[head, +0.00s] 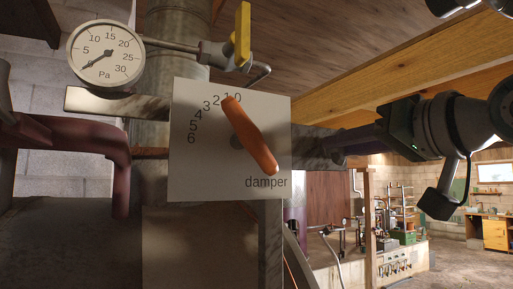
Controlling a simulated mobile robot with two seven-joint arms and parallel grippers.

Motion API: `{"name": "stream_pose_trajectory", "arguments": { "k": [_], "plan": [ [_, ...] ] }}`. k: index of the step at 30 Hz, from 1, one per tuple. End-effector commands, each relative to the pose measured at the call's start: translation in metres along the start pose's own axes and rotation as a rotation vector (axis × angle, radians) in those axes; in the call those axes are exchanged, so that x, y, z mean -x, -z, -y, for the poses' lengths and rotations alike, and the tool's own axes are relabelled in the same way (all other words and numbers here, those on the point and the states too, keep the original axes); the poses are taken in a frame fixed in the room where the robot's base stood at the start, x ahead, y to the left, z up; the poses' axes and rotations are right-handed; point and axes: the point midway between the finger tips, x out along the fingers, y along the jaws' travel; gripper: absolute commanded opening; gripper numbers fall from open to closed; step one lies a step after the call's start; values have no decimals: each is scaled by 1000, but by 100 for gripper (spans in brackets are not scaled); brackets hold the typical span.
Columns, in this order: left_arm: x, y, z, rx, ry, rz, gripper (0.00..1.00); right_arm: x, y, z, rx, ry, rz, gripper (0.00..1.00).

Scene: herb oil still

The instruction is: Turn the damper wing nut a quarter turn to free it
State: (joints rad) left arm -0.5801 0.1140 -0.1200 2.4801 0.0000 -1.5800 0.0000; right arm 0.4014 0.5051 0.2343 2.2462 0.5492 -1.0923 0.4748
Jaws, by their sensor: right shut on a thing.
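A white damper plate (205,170) with a scale from 0 to 6 is mounted before the grey flue. An orange handle (253,140) lies slanted across it, its upper end near the 1. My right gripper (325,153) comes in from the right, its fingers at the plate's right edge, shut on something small. The wing nut is not clear to see; the dark fingers cover that spot. My left gripper is not in view.
A pressure gauge (106,52) and a yellow valve lever (242,36) are above the plate. A dark red bent pipe (75,135) is at the left. A wooden beam (400,75) runs overhead. Equipment stands in the room at the lower right.

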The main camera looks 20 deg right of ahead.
Motion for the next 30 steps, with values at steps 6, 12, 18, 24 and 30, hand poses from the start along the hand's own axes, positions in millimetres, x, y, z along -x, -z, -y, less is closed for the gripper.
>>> {"name": "stream_pose_trajectory", "arguments": {
  "k": [6,12,18,24,30],
  "plan": [
    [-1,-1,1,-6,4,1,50,0,-1,-1,67,-3,2,0],
    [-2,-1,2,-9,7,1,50,0,-1,-1,113,-3,2,0],
    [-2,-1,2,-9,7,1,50,0,0,0,145,-2,1,0],
    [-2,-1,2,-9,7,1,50,0,0,0,168,-2,1,0],
    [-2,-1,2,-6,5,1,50,0,0,0,183,-2,1,0]
  ]
}}
